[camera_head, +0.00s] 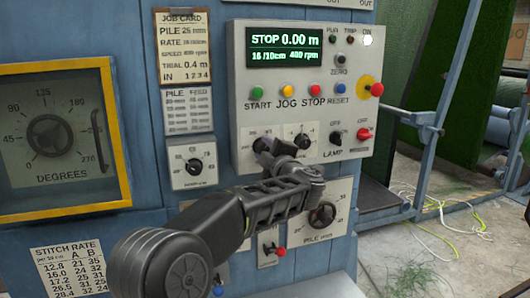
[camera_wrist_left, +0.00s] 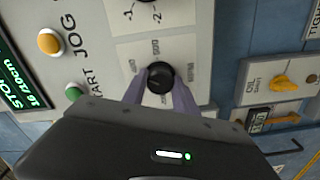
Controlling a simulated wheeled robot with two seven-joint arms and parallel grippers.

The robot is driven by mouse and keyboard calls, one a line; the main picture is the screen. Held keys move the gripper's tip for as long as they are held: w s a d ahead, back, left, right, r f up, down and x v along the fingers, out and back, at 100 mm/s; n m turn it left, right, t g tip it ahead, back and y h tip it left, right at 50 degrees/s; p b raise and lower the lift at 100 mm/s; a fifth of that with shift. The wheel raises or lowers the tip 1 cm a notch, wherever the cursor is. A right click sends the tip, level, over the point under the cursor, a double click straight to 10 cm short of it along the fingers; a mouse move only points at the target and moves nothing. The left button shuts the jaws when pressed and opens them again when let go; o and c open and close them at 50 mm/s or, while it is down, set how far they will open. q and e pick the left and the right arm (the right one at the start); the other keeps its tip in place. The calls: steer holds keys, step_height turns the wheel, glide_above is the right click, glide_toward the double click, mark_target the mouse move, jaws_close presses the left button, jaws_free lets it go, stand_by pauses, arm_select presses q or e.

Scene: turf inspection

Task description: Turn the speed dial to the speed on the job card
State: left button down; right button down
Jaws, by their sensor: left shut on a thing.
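The speed dial (camera_wrist_left: 160,74) is a small round black knob on a pale plate, seen between my two fingers in the left wrist view. My left gripper (camera_head: 268,150) is shut on this dial at the lower left of the control panel (camera_head: 243,85). In the head view my fingers hide most of the dial. The job card (camera_head: 184,47) hangs on a wooden clip at top left; its speed line is small and seems to read 400 rpm. The green display (camera_head: 284,49) shows STOP, 0.00 m, 16/10cm and what looks like 400 rpm. My right gripper is not in view.
Coloured buttons and a red knob (camera_head: 377,89) on a yellow disc sit above my gripper. Another small knob (camera_head: 302,141) is close on its right. A lamp switch (camera_head: 336,138) and a pile dial (camera_head: 322,215) are nearby. A yellow-framed degrees dial (camera_head: 126,140) stands left.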

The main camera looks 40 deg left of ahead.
arm_select(q)
steer(key=c, duration=1)
jaws_free()
steer(key=shift+o, duration=0.2)
steer(key=b+v, duration=0.1)
steer(key=v, duration=0.6)
steer(key=shift+s+d+b, duration=0.25)
steer(key=shift+d+b, duration=0.1)
